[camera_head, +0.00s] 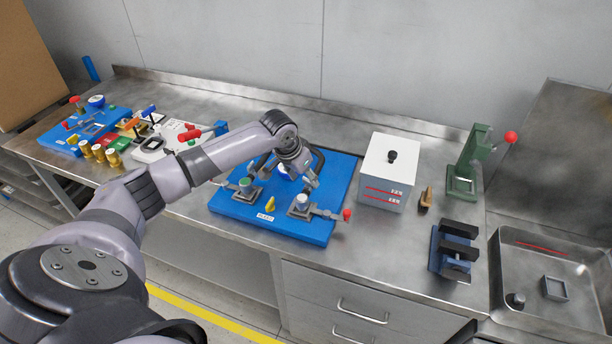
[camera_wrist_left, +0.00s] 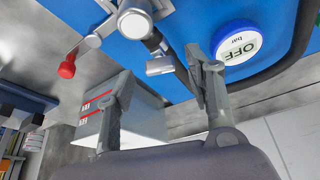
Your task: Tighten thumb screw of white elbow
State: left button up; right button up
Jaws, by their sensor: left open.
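The white elbow (camera_head: 302,199) is a grey fitting with a white round cap on the right part of the blue board (camera_head: 232,207). In the left wrist view the white-capped elbow (camera_wrist_left: 135,22) is at the top, with a short silver cylinder (camera_wrist_left: 160,66), probably its thumb screw, below it. My left gripper (camera_head: 288,174) is above the board. In the left wrist view its two fingers (camera_wrist_left: 159,65) are open and apart, and the silver cylinder appears between their tips. I cannot tell whether either finger touches it. My right gripper is not in view.
A red-knobbed valve lever (camera_head: 346,214) sticks out right of the elbow. A round "OFF" gauge (camera_wrist_left: 237,46) and dark hose (camera_wrist_left: 288,62) are near the fingers. A white-topped box (camera_head: 388,170) stands right of the board.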

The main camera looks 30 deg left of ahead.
pick_arm(q)
jog(key=shift+x, duration=0.8)
jog(key=shift+f, duration=0.15)
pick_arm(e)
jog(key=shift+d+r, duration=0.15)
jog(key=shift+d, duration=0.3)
pick_arm(q)
jog(key=shift+w, duration=0.1)
grip_shut()
